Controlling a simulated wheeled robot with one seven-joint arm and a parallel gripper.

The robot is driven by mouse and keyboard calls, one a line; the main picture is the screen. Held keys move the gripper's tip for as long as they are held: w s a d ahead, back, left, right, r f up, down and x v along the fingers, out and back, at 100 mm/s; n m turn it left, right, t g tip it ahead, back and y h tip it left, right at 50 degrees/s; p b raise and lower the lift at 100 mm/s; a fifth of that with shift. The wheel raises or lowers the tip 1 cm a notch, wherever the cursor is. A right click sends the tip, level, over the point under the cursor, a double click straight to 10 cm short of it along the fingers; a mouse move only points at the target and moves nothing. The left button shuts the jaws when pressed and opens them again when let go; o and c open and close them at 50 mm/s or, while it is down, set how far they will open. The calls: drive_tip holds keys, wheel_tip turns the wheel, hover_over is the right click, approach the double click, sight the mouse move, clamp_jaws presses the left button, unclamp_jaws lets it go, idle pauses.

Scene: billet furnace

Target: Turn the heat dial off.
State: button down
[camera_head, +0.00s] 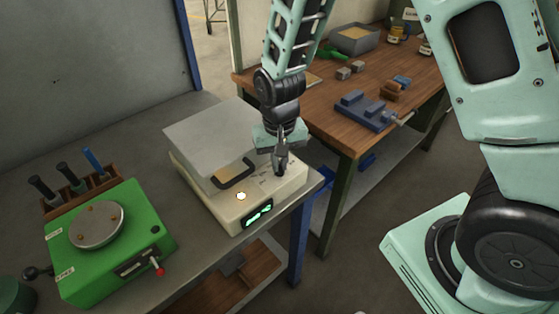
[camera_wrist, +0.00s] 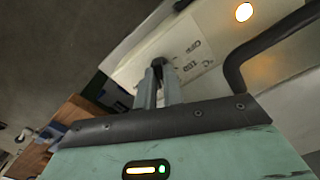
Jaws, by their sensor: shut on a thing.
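The cream billet furnace (camera_head: 215,199) stands on the grey bench, with a grey lid, a dark curved handle (camera_head: 235,176), a lit green display (camera_head: 258,214) and a glowing round spot (camera_head: 241,196) on top. My gripper (camera_head: 281,168) points down at the right part of the furnace top and is shut on the heat dial. The fingers hide the dial itself, so its pointer cannot be read. In the wrist view the fingertips (camera_wrist: 160,65) meet beside printed dial markings (camera_wrist: 192,56). The handle (camera_wrist: 262,45) and the glowing spot (camera_wrist: 243,12) show to their right.
A green machine (camera_head: 110,244) with a round plate and a red-tipped lever stands at the left. Behind it a wooden rack (camera_head: 80,190) holds several tools. A wooden workbench (camera_head: 320,110) with a blue vise (camera_head: 362,110) stands at the back right, past a gap.

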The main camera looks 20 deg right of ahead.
drive_tip(key=n, duration=0.5)
drive_tip(key=shift+n, duration=0.3)
drive_tip(key=n, duration=0.6)
drive_tip(key=shift+r+p, duration=0.1)
drive_tip(key=shift+p, duration=0.2)
drive_tip(key=n+p, duration=0.1)
drive_tip(key=n, duration=0.3)
drive_tip(key=shift+n, duration=0.4)
drive_tip(key=n+p, duration=0.2)
drive_tip(key=n, duration=0.2)
drive_tip(key=shift+w+n, duration=0.1)
drive_tip(key=shift+n, duration=0.2)
drive_tip(key=c, duration=1.5)
unclamp_jaws()
wheel_tip(320, 180, up, 17)
drive_tip(key=shift+r, duration=0.15)
